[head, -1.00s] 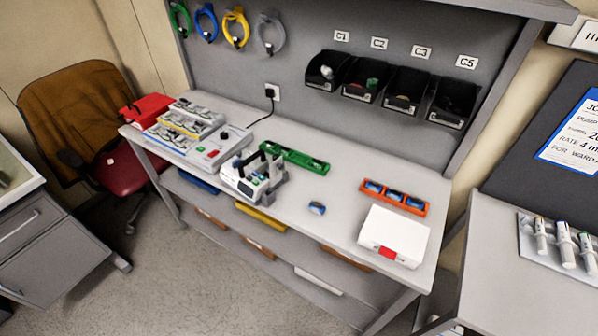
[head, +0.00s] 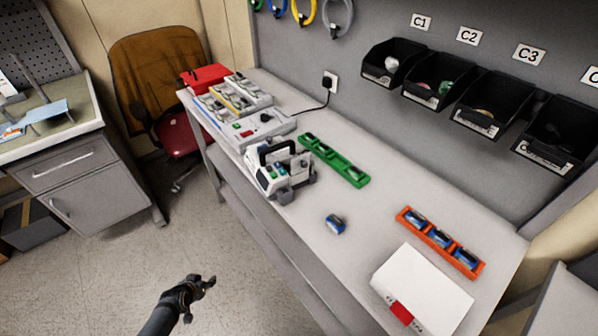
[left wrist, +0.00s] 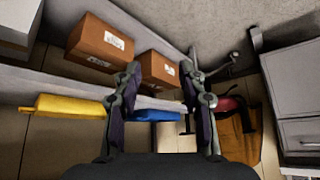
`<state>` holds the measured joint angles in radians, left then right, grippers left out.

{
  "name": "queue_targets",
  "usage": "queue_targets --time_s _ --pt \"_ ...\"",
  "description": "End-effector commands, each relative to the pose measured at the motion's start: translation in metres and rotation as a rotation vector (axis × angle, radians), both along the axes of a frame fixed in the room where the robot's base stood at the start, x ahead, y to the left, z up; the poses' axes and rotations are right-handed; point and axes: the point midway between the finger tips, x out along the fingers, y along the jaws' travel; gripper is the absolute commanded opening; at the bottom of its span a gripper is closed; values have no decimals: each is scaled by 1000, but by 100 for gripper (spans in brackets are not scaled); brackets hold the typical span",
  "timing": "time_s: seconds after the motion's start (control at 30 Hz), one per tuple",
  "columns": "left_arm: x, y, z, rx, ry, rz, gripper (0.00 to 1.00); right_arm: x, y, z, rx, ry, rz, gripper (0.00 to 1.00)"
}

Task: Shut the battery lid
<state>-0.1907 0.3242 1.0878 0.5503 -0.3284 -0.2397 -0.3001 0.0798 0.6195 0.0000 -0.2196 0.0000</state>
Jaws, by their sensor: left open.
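An infusion pump (head: 279,172) with a dark carry handle stands upright near the front edge of the bench in the head view. I cannot make out its battery lid at this distance. A loose blue battery (head: 335,224) lies on the bench to the right of the pump. My left gripper (head: 207,284) is in front of the bench, over the floor, well apart from the pump. It is open and empty; the left wrist view shows its two fingers (left wrist: 163,90) spread with nothing between them. My right gripper is not in view.
The bench (head: 380,215) holds a green rack (head: 334,160), an orange rack (head: 440,242) of batteries, a white box (head: 424,292) and a charging station (head: 262,130). Black bins (head: 436,85) hang behind. Cardboard boxes (left wrist: 100,42) show in the wrist view. The bench middle is fairly clear.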

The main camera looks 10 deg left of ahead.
Motion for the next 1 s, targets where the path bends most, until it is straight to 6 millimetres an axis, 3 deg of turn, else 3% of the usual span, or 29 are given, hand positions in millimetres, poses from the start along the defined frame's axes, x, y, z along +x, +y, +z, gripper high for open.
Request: queue_targets --time_s 0.03,0.17,0.27,0.33,0.4,0.5,0.63,0.7,0.8,1.0 --pt "26 5 9 -7 -54 -10 42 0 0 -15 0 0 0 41" --pt "94 7 61 -44 -208 -56 42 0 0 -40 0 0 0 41" --pt "153 -5 126 -92 -371 -138 42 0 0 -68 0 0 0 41" --pt "186 -28 186 -135 -502 -235 42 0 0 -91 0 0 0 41" --pt "203 -62 250 -182 -627 -361 42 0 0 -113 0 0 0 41" --pt "195 -121 331 -246 -772 -566 42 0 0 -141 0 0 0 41" --pt "155 -186 400 -308 -887 -800 42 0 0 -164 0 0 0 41" --pt "135 -209 419 -334 -917 -886 42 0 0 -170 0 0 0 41" --pt "117 -227 435 -353 -938 -953 42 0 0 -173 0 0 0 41" --pt "113 -231 442 -362 -945 -968 42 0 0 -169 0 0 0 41"
